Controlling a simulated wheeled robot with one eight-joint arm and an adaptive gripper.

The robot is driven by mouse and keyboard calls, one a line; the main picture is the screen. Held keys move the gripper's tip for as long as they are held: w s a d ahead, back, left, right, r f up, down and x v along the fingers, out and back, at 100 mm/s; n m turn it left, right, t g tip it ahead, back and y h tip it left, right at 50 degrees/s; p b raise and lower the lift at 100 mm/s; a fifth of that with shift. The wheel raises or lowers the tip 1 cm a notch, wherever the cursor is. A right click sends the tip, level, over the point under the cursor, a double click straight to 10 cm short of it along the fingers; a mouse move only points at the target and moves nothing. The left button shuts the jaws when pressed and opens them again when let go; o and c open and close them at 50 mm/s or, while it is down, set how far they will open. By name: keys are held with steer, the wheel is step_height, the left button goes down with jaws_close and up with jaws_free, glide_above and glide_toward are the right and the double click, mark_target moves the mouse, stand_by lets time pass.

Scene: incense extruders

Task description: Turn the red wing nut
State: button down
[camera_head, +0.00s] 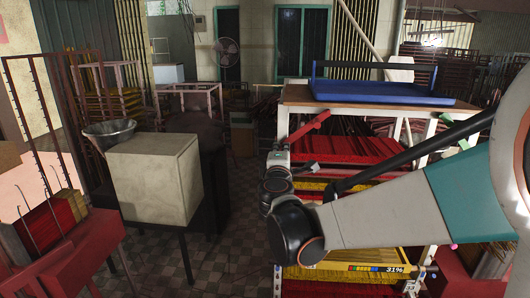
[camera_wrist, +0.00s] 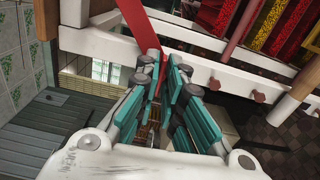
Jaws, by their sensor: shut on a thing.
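My gripper (camera_wrist: 160,68) has teal fingers with grey joints and is shut on the end of this red arm. The exact contact is partly hidden by the fingers.
A wooden-topped table (camera_head: 298,93) holds a blue tray (camera_head: 380,88) with a raised handle. Red and yellow incense bundles (camera_head: 355,150) lie below it. A pale box (camera_head: 155,180) stands left, with a metal bowl (camera_head: 108,131) behind. Tiled floor (camera_head: 245,230) lies between.

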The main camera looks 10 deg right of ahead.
steer(key=shift+s+f, duration=0.1)
steer(key=c, duration=1.7)
jaws_free()
steer(key=v, duration=1.2)
steer(key=s+d+f+m+g+b, duration=0.45)
steer(key=d+f, duration=0.25)
steer(key=f, duration=0.2)
steer(key=s+a+f+m+g+y+b, duration=0.1)
steer(key=s+f+m+g+y+b, duration=0.1)
steer(key=s+f, duration=0.4)
steer(key=s+a+f+m+g+y+b, duration=0.1)
steer(key=s+f+m+b, duration=0.4)
steer(key=s+f, duration=0.1)
steer(key=s+a+f+m+g+y+b, duration=0.1)
steer(key=s+f+m+g+y+b, duration=0.1)
steer(key=s+f, duration=0.3)
steer(key=shift+s+a+f+m+g+y+b, duration=0.1)
steer(key=shift+s+f+m+g+y+b, duration=0.1)
steer(key=shift+f+m+b, duration=0.3)
steer(key=shift+s+a+f+m+g+y+b, duration=0.1)
steer(key=shift+s+a+f+m+g+b, duration=0.15)
steer(key=shift+f, duration=0.45)
